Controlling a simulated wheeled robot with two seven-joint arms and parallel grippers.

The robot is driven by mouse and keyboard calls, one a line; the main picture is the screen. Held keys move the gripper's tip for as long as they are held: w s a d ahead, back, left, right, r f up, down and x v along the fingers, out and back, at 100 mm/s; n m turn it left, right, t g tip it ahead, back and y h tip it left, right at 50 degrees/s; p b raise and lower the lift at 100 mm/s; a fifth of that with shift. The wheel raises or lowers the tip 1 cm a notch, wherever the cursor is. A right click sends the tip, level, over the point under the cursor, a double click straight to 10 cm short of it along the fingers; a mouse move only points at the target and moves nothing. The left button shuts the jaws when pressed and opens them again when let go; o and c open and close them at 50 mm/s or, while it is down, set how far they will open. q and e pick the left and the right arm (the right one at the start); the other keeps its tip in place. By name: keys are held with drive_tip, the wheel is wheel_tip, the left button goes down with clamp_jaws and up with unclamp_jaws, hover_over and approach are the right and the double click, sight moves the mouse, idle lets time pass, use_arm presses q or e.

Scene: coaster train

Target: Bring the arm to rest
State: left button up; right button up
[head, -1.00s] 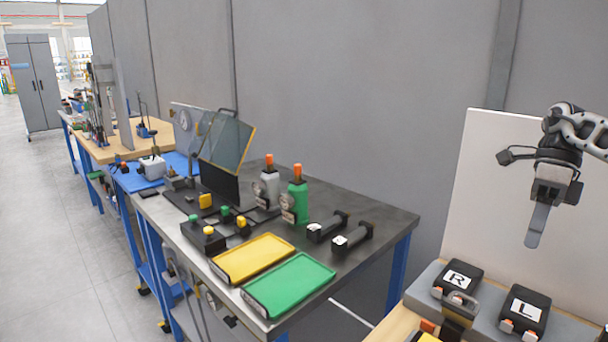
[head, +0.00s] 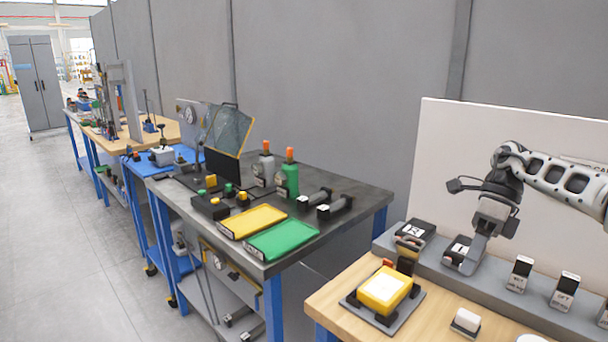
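My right arm comes in from the right edge, above the wooden bench. Its gripper (head: 474,262) hangs down in front of the white panel, and its finger overlaps the black block marked L (head: 457,249) in the picture. I cannot tell whether it touches the block. Only one finger outline shows, so the opening is unclear. I see nothing held in it. My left arm and gripper are not in view.
The wooden bench (head: 336,298) holds a yellow box (head: 385,289) on a dark plate, a block marked R (head: 415,232) and several small holders on a grey ledge. A dark table (head: 362,207) with a yellow tray (head: 252,221) and green tray (head: 283,240) stands left.

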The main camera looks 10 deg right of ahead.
drive_tip(key=s+a+f+y, duration=0.1)
drive_tip(key=a+f+y, duration=0.1)
drive_tip(key=a+f, duration=0.35)
drive_tip(key=a+f+y, duration=0.2)
drive_tip(key=a, duration=0.7)
drive_tip(key=s+a+f+y, duration=0.1)
drive_tip(key=a+f+y, duration=0.1)
drive_tip(key=a+f, duration=0.35)
drive_tip(key=s+a+f+m+t+y, duration=0.1)
drive_tip(key=s+a+m+t+y, duration=0.2)
drive_tip(key=a+m+t, duration=0.45)
drive_tip(key=s+a+m+t+y, duration=0.2)
drive_tip(key=a+m+t+y, duration=0.2)
drive_tip(key=a+m, duration=0.6)
drive_tip(key=s+d+f+m+t+h, duration=0.1)
drive_tip(key=s+d+f+m+h, duration=1.4)
drive_tip(key=m, duration=1)
drive_tip(key=d+f, duration=0.1)
drive_tip(key=d, duration=0.1)
drive_tip(key=shift+s+d+f+t+h, duration=0.2)
drive_tip(key=shift+d+f+t+h, duration=0.05)
drive_tip(key=shift+d+t+h, duration=0.15)
